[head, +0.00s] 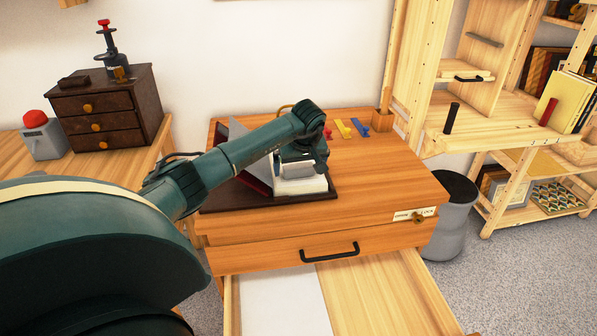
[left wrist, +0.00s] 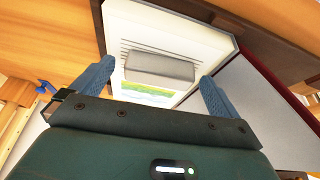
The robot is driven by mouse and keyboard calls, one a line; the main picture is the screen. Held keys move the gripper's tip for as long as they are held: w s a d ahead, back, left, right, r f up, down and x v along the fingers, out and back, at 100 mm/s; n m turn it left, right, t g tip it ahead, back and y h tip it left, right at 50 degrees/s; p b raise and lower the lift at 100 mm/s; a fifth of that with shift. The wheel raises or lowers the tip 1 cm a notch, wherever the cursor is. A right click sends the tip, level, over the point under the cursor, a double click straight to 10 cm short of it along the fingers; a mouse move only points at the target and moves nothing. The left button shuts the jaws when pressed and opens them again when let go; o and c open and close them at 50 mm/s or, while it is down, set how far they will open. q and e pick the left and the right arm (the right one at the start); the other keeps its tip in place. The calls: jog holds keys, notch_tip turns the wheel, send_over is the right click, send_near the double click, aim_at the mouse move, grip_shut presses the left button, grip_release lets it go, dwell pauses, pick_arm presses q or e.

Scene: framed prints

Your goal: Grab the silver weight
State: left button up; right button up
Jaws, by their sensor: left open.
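The silver weight (left wrist: 160,68) is a grey bar with rounded edges, lying on a white printed page (left wrist: 150,25) in the left wrist view. In the head view the weight (head: 297,170) shows partly below my left gripper, on the open book. My left gripper (left wrist: 157,88) is open, with its two blue fingers apart on either side of the weight's near side. In the head view the gripper (head: 302,160) is over the book, and its fingers are largely hidden. I cannot tell its exact height above the weight. My right gripper is not in view.
The book lies on a dark board (head: 225,197) on the wooden desk (head: 370,180). Its red-edged cover (head: 245,150) stands tilted on the left. Small coloured pieces (head: 345,129) lie behind. A grey bin (head: 452,215) and shelves (head: 490,117) stand right; a dark drawer box (head: 110,105) stands left.

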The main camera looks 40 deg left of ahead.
pick_arm(q)
jog(key=shift+c, duration=0.6)
jog(key=shift+r, duration=0.1)
jog(key=c, duration=1.1)
